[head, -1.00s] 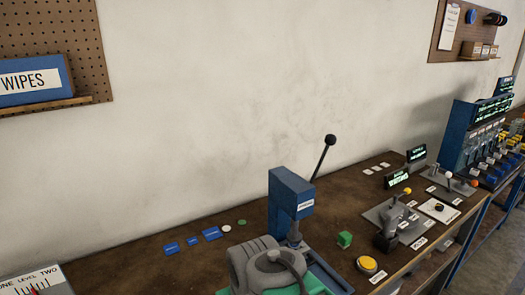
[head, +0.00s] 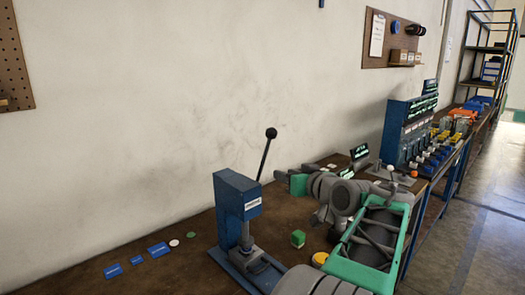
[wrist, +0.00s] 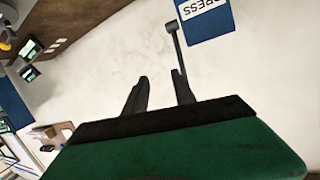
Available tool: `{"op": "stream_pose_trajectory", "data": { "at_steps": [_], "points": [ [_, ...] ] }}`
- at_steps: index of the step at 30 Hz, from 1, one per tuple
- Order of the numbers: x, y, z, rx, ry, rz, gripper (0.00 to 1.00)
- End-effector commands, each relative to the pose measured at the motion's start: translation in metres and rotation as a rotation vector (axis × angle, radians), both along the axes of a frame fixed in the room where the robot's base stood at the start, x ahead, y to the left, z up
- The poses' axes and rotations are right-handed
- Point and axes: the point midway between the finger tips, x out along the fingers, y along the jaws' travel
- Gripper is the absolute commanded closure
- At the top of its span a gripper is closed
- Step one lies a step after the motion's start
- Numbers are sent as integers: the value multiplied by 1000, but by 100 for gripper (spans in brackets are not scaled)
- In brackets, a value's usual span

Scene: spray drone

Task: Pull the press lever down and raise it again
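The blue press (head: 237,205) stands on the workbench, and its lever (head: 265,155) rises up and to the right, ending in a black knob. In the wrist view the labelled press head (wrist: 205,20) appears upside down at the top. The lever (wrist: 176,45) shows beside it, its lower part meeting the right finger in the picture. My gripper (head: 280,175) is to the right of the lever in the head view, apart from it. In the wrist view my gripper (wrist: 160,76) has its two dark fingers spread, with only wall between them.
A green block (head: 298,238) and a yellow button (head: 320,259) sit right of the press. Blue tags (head: 136,260) lie to its left. Blue control panels (head: 405,130) stand farther right. The wall is close behind the bench.

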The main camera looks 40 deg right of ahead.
Motion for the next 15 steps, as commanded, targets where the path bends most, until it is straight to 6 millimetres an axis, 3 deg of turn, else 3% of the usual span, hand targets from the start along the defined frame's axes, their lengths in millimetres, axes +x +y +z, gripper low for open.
{"op": "stream_pose_trajectory", "data": {
  "at_steps": [3,6,15],
  "points": [
    [10,16,47,-72,-141,59,68],
    [15,23,67,-98,-202,83,68],
    [66,18,71,-99,-207,91,68]
  ]
}}
